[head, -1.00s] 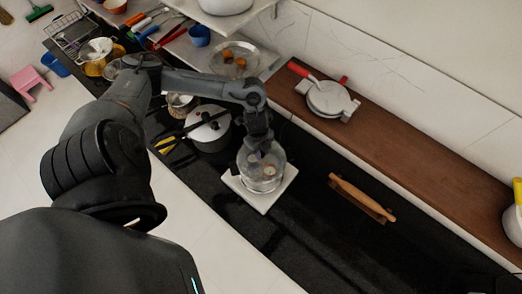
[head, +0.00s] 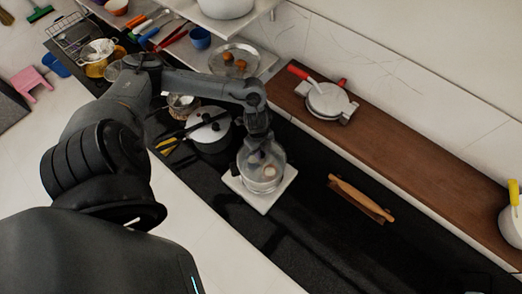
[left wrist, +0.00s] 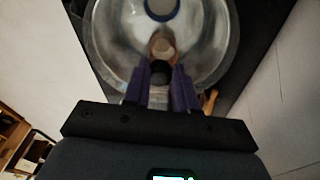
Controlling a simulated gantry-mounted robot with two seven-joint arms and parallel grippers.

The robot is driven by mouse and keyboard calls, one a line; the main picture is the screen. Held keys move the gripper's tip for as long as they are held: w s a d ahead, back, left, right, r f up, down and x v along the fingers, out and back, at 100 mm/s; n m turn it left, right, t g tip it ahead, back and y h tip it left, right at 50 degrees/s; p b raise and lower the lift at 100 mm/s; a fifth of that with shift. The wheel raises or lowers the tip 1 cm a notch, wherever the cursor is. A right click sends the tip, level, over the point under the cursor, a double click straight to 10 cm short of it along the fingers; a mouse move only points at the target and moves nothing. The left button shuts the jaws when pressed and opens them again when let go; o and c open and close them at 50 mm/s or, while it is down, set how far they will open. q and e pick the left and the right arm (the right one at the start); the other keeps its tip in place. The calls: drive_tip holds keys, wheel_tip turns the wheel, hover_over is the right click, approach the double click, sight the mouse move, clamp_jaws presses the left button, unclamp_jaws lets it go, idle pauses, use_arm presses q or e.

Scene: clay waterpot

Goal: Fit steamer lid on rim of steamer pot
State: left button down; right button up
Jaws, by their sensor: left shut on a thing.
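The steamer pot (head: 262,184) is a clear, shiny round vessel standing on a white square board (head: 283,194) on the black counter. The see-through steamer lid (left wrist: 208,45) shows as a wide round sheet in the left wrist view, hard to tell apart from the pot beneath. My left gripper (head: 260,153) comes down over the pot from above. Its purple fingers (left wrist: 161,80) are shut on the lid's dark knob (left wrist: 160,71). The arm and fingers hide part of the rim. I cannot tell whether the lid touches the rim all round. My right gripper is not in view.
A white lidded pot (head: 209,130) with black handles stands just left of the steamer pot. A rolling pin (head: 360,198) lies to the right on the black counter. A brown wooden ledge (head: 400,160) runs behind. The black counter in front of the rolling pin is clear.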

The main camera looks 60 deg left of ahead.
use_arm(q)
drive_tip(key=shift+f, duration=0.4)
idle(0.6)
drive_tip(key=shift+f, duration=0.3)
idle(0.4)
drive_tip(key=shift+c, duration=1.3)
unclamp_jaws()
drive_tip(key=shift+r, duration=0.1)
wheel_tip(320, 180, up, 3)
drive_tip(key=p, duration=0.3)
drive_tip(key=shift+r+p, duration=0.2)
drive_tip(key=shift+p, duration=0.15)
drive_tip(key=shift+r+p, duration=1.45)
drive_tip(key=shift+p, duration=0.1)
